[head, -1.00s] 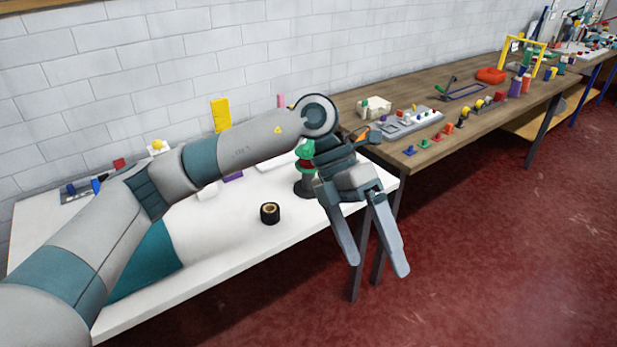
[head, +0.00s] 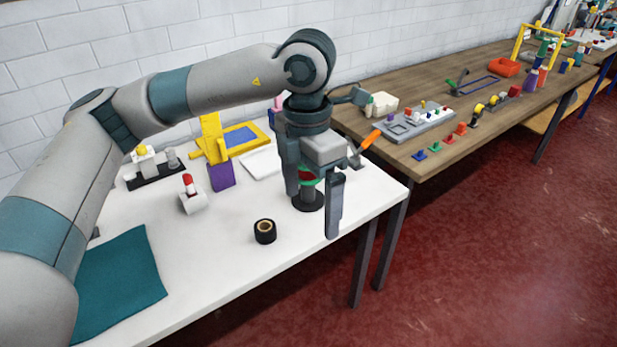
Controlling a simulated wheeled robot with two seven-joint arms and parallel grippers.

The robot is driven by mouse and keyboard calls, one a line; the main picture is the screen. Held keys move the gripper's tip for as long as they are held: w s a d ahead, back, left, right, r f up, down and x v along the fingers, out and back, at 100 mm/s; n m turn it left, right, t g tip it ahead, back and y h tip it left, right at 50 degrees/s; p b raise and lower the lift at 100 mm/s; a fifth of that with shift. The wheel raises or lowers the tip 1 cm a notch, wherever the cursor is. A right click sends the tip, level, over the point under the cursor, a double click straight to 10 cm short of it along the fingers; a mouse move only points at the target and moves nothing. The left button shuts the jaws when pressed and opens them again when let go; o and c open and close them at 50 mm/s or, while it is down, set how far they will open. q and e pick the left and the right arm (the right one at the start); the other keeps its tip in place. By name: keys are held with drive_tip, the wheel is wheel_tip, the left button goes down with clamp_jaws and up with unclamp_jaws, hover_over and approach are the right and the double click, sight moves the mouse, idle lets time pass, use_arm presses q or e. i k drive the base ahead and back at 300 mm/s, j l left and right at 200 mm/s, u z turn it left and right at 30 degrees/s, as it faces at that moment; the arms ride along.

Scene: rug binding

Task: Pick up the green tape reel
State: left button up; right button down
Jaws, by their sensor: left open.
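A dark stand (head: 308,203) with a round base is on the white table near its right end. Green (head: 307,181) and red reel parts on it show between my fingers; the upper part of the stack is hidden by my gripper. My left gripper (head: 313,213) is open and points down over the stand, one finger to its left and the other to its right and nearer the camera. Whether the fingers touch a reel cannot be told. My right gripper is not in view.
A black tape roll (head: 265,231) lies left of the stand. A wooden table (head: 450,145) with small parts stands to the right.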

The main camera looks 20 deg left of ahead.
sight(310, 199)
drive_tip(key=i+j, duration=0.2)
drive_tip(key=i, duration=0.3)
drive_tip(key=i+j, duration=0.2)
drive_tip(key=i, duration=0.3)
